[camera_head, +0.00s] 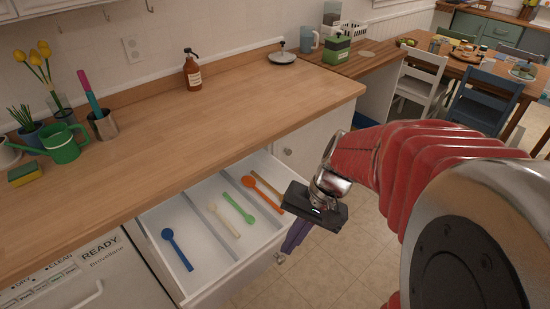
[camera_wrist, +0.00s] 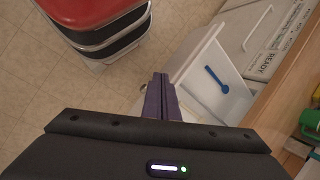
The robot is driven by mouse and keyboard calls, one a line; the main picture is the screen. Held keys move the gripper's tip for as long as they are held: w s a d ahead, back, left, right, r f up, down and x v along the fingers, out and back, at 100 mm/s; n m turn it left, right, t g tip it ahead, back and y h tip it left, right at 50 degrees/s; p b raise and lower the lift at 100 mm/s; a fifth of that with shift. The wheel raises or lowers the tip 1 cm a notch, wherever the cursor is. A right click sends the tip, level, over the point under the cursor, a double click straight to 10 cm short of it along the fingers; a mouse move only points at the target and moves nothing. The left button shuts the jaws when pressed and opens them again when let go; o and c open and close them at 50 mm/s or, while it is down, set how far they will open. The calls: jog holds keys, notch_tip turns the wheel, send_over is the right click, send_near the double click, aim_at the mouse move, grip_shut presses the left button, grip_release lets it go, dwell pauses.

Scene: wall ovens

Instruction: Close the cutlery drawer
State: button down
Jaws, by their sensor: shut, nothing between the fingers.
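The white cutlery drawer (camera_head: 152,239) stands open below the wooden counter. It is split by dividers and holds a blue spoon (camera_head: 176,249), a cream utensil (camera_head: 223,220), a light green utensil (camera_head: 238,207) and an orange spoon (camera_head: 262,193). My gripper (camera_head: 287,248) is shut and empty, with its purple fingers pointing down just outside the drawer's front right corner. In the wrist view, the shut fingers (camera_wrist: 161,86) overlap the drawer's edge, and the blue spoon (camera_wrist: 216,80) shows inside the drawer. I cannot tell whether the fingers touch the drawer front.
A dishwasher (camera_head: 100,275) is left of the drawer. The counter (camera_head: 190,130) holds a soap bottle (camera_head: 192,76), a green watering can (camera_head: 62,143) and a utensil cup (camera_head: 103,125). Chairs and a dining table stand at the back right. The tiled floor (camera_head: 335,262) before the drawer looks clear.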

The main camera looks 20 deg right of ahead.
jog(key=s+d+f+m+t, duration=0.2)
jog(key=d+f+m+t, duration=1.4)
jog(key=d+f+m, duration=0.5)
jog(key=d+m, duration=0.1)
jog(key=m, duration=0.2)
jog(key=shift+d+m+t+y, duration=0.2)
jog(key=shift+m+t+y, duration=0.2)
jog(key=x, duration=1.3)
jog(key=shift+w+a, duration=0.2)
jog(key=shift+w, duration=0.15)
jog(key=shift+d, duration=0.1)
jog(key=shift+w, duration=0.1)
